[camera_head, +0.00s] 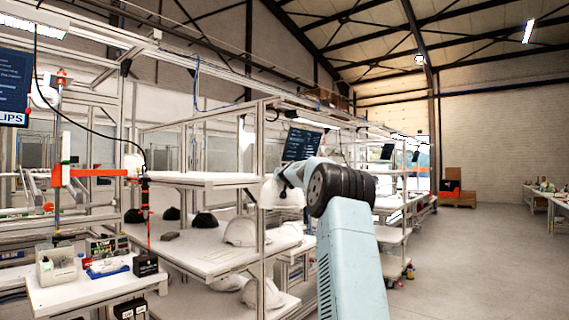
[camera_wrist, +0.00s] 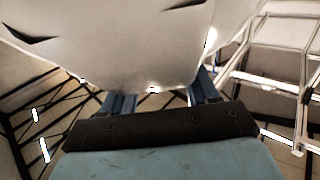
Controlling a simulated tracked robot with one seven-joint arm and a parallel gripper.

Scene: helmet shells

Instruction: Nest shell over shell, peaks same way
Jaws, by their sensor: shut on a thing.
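My gripper (camera_wrist: 161,93) is shut on a white helmet shell, the held shell (camera_wrist: 130,60), which fills the top of the wrist view. Dark slots show in its surface. The held shell (camera_head: 282,195) also hangs at the end of my arm in the head view, above the white bench. Another white shell (camera_head: 240,231) rests dome up on the bench, below and left of the held one and apart from it. The fingers are hidden in the head view. I cannot tell which way the held shell's peak points.
Black shells (camera_head: 204,220) sit farther left on the bench (camera_head: 190,250). More white shells (camera_head: 262,294) lie on the shelf below. A metal upright (camera_head: 261,200) stands beside the held shell, and an upper shelf (camera_head: 200,179) hangs over the bench. Open floor (camera_head: 470,260) lies to the right.

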